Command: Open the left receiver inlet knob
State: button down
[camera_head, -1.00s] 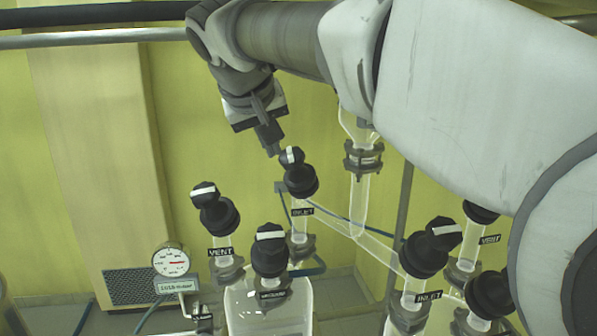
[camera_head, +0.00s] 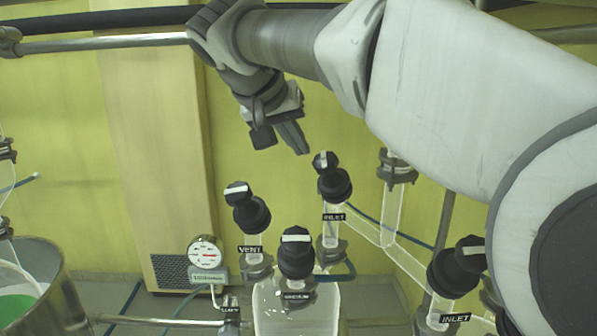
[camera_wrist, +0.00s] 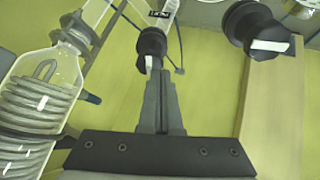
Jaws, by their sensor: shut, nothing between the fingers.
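The left receiver inlet knob (camera_head: 335,187) is black with a white stripe on its cap, above a glass neck with an INLET label (camera_head: 334,217). My gripper (camera_head: 304,152) is above and to the left of it in the head view, its slim fingers pointing down toward the cap. In the wrist view the knob (camera_wrist: 152,45) lies just beyond the fingertips (camera_wrist: 158,72), with its stripe facing me. The fingers are together and empty. Whether they touch the cap cannot be told, but a small gap shows in the head view.
The VENT knob (camera_head: 248,208) stands left of the inlet and the VACUUM knob (camera_head: 296,255) in front. Another INLET knob (camera_head: 455,267) is at lower right. A gauge (camera_head: 205,252) stands at lower left. A glass coil vessel (camera_wrist: 42,95) fills the left of the wrist view.

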aim_at(320, 167)
notch_tip(320, 167, down, 6)
jog(key=w+d+b, duration=0.2)
jog(key=b, duration=0.2)
jog(key=shift+w+d+b, duration=0.2)
jog(key=shift+w+b, duration=0.1)
jog(key=shift+w, duration=0.1)
jog(key=shift+w+d+r, duration=0.1)
jog(key=shift+w+r, duration=0.1)
jog(key=shift+r, duration=0.1)
dwell(0.5)
jog(key=shift+s+d, duration=0.1)
jog(key=shift+d, duration=0.1)
jog(key=shift+s+d+r, duration=0.1)
jog(key=shift+s+d, duration=0.1)
jog(key=shift+d, duration=0.25)
jog(key=shift+s+d+r, duration=0.1)
jog(key=shift+d+r, duration=0.1)
jog(key=shift+d, duration=0.25)
jog(key=shift+d+r, duration=0.15)
jog(key=shift+d, duration=0.2)
